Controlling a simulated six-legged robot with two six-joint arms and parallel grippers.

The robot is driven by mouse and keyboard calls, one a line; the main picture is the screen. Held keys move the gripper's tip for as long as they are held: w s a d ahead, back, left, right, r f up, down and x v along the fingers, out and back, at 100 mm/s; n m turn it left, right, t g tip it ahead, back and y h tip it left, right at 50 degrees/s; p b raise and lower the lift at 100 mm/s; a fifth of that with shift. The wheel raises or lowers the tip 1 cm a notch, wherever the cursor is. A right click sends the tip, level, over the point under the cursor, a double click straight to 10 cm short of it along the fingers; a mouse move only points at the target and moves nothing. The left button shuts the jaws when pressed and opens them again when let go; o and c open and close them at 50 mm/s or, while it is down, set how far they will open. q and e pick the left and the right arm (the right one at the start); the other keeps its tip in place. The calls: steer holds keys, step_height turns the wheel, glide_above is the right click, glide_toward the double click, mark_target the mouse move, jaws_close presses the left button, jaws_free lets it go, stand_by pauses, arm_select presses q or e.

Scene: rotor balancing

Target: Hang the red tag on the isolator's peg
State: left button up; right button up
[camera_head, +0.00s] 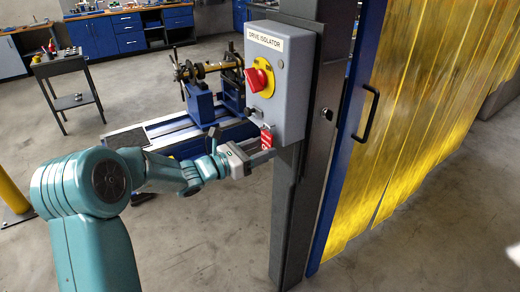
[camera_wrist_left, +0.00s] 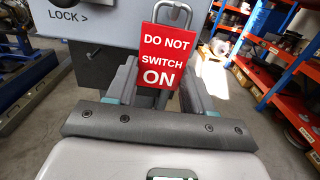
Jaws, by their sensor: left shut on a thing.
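The grey isolator box (camera_head: 283,85), labelled DRIVE ISOLATOR, is on a dark post and has a red rotary knob (camera_head: 258,77) on a yellow plate. My left gripper (camera_head: 264,150) is at the box's lower front edge, shut on the red tag (camera_head: 266,138). In the left wrist view the red tag (camera_wrist_left: 165,57) stands upright between the fingers, reading DO NOT SWITCH ON, with a grey metal loop (camera_wrist_left: 175,10) at its top. The box's lower part (camera_wrist_left: 95,22) shows behind it, marked LOCK. I cannot make out the peg clearly or whether the loop is around it. My right gripper is not in view.
A blue machine (camera_head: 205,105) with a shaft stands behind the box. A blue door frame with a handle (camera_head: 369,113) and a yellow strip curtain (camera_head: 425,110) are to the right. A small cart (camera_head: 62,75) stands back left. The floor at front is clear.

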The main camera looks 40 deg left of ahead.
arm_select(q)
steer(key=o, duration=1.1)
steer(key=shift+c, duration=0.2)
